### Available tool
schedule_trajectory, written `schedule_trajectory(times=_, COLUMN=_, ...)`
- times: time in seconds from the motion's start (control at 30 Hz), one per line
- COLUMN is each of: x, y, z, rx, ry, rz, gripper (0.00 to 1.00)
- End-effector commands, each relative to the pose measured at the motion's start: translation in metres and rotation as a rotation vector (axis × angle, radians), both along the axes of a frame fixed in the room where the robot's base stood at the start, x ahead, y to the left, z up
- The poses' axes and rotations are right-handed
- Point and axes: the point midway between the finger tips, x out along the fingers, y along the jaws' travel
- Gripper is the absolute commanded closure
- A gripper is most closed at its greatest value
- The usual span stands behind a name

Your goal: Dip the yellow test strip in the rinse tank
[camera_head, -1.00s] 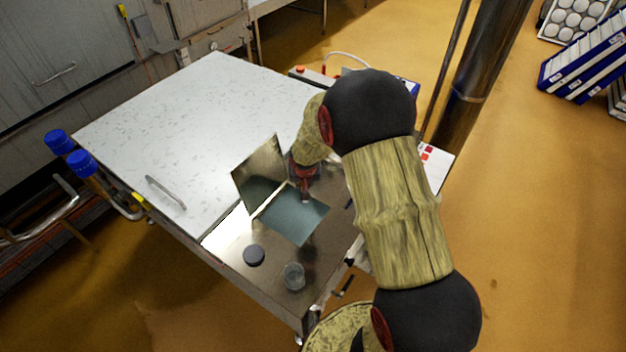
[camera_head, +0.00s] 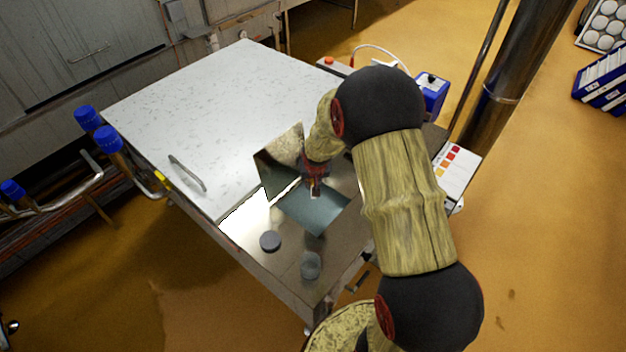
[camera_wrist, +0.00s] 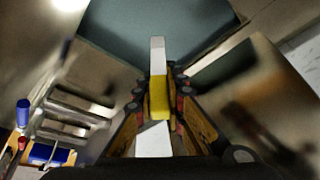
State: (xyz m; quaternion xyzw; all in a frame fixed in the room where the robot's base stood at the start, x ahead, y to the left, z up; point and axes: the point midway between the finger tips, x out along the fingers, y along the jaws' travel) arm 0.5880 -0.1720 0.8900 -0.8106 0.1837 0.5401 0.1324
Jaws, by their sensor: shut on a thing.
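My gripper (camera_head: 314,188) is over the rinse tank (camera_head: 320,216), a teal-grey opening in the steel bench with a raised metal lid (camera_head: 278,158) behind it. In the wrist view the fingers (camera_wrist: 160,92) are shut on the test strip (camera_wrist: 159,98), which has a yellow middle and a white end pointing towards the tank (camera_wrist: 110,28). In the head view only a small pale bit of the strip (camera_head: 315,193) shows below the fingers. I cannot tell whether its end touches the water.
A dark round lid (camera_head: 270,241) and a clear jar (camera_head: 310,265) stand on the bench in front of the tank. A white speckled worktop (camera_head: 220,120) fills the left. A colour chart (camera_head: 455,168) and a blue device (camera_head: 432,92) are at the right.

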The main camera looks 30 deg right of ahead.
Motion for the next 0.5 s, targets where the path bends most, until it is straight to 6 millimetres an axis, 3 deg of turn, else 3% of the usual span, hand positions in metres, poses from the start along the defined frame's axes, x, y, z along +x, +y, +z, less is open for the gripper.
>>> schedule_trajectory(times=0.5, x=0.000, y=0.000, z=-0.051, rx=0.000, ry=0.000, rz=-0.001, gripper=0.99)
